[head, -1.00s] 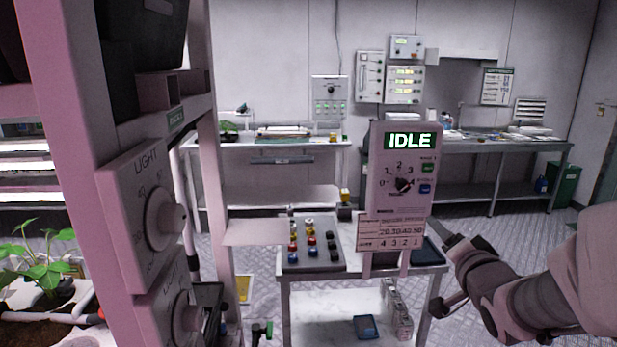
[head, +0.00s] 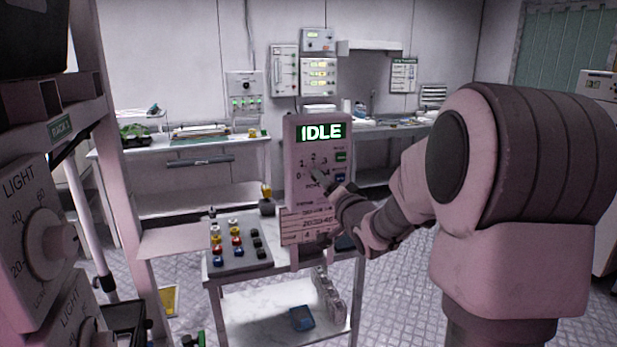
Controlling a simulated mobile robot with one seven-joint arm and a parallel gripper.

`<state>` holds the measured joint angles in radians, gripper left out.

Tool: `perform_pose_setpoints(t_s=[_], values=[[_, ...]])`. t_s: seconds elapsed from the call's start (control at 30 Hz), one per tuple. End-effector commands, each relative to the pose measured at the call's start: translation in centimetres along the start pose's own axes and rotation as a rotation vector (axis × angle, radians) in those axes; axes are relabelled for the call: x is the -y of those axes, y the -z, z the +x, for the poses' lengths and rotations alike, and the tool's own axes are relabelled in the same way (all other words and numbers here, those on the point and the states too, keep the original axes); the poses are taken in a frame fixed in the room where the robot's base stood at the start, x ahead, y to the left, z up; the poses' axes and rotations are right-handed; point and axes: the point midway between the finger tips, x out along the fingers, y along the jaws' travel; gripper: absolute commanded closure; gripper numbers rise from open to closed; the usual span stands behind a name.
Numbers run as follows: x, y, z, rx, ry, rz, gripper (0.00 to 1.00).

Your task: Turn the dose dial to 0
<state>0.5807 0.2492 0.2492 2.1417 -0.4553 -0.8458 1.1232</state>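Numbers 0 to 4 ring the dial, with 0 at the left. My gripper (head: 322,178) is at the dial's position on the panel face, its tip overlapping the dial. The dial's knob and pointer are hidden or too small to read. I cannot tell whether the gripper touches the knob, or whether its fingers are open or shut.
A rack with light dials (head: 50,243) stands close at the left. Benches (head: 190,150) line the back wall.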

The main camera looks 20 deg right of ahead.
Motion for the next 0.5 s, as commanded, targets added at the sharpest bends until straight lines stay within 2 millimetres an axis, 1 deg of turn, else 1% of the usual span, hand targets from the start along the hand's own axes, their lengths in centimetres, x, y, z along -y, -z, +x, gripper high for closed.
perform_pose_setpoints(t_s=[0.03, 0.1, 0.2, 0.33, 0.5], values=[[0.0, 0.0, 1.0, 0.001, 0.0, 0.001, 0.32], [0.0, 0.0, 2.1, 0.001, 0.0, 0.002, 0.32], [0.0, 0.0, 3.4, 0.001, -0.001, 0.001, 0.32], [0.0, 0.0, 4.3, 0.0, -0.001, 0.0, 0.32], [0.0, 0.0, 4.7, 0.0, -0.001, -0.001, 0.32]])
